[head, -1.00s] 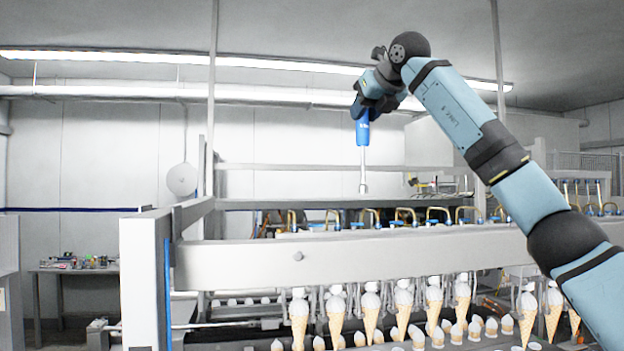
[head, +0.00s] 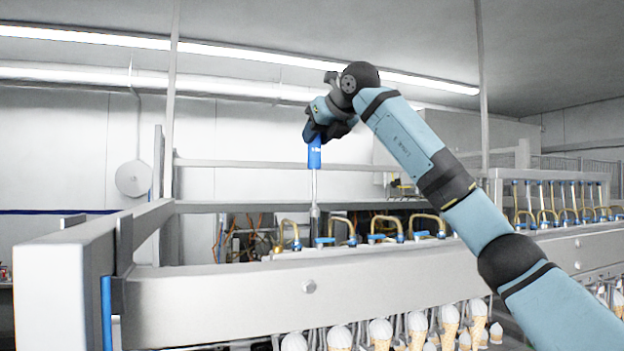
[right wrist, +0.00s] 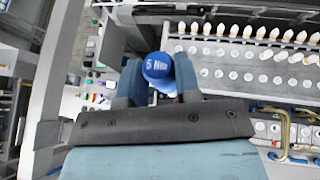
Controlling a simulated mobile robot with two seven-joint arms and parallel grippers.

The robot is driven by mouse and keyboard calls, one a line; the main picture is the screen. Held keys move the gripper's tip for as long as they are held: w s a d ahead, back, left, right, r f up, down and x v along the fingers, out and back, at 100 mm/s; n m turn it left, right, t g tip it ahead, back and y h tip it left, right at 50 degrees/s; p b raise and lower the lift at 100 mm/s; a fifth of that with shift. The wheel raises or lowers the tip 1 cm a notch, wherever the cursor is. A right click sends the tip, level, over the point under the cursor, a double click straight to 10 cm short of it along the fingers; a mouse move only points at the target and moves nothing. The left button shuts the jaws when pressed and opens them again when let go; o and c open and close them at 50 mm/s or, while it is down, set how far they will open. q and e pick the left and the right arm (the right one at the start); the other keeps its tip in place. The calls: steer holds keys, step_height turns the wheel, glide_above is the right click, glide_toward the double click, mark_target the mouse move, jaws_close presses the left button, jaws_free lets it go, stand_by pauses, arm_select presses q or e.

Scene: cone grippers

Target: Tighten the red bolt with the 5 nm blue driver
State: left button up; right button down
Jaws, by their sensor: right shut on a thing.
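My right gripper (head: 319,131) is shut on the blue driver (head: 315,155). The driver hangs upright, with its blue handle in the jaws and its long metal shaft pointing down. Its tip shows in front of the row of brass pipes in the head view; I cannot tell whether it touches anything. In the right wrist view, the driver's round blue top (right wrist: 158,68) reads "5 Nm" between the fingers of the right gripper (right wrist: 157,92). I cannot make out the red bolt in either view. My left gripper is not in view.
A long grey machine beam (head: 220,303) runs across the front, with bent brass pipes (head: 388,226) behind it and ice cream cones (head: 381,331) below. A left side frame (head: 60,275) and thin vertical posts (head: 170,100) stand near. The space above the beam is fairly open.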

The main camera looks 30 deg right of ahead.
mark_target(320, 164)
steer(key=s+f, duration=0.2)
steer(key=f, duration=0.3)
steer(key=shift+s+d+f, duration=0.1)
steer(key=shift+s+d, duration=0.25)
steer(key=shift+s, duration=0.05)
arm_select(q)
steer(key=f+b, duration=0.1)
steer(key=b, duration=0.1)
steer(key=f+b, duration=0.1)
steer(key=b, duration=0.1)
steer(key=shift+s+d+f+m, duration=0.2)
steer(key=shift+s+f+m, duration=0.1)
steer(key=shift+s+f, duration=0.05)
arm_select(e)
step_height(320, 164, down, 8)
steer(key=shift+w+a+f, duration=0.15)
steer(key=shift+w+f, duration=0.1)
steer(key=shift+w, duration=0.2)
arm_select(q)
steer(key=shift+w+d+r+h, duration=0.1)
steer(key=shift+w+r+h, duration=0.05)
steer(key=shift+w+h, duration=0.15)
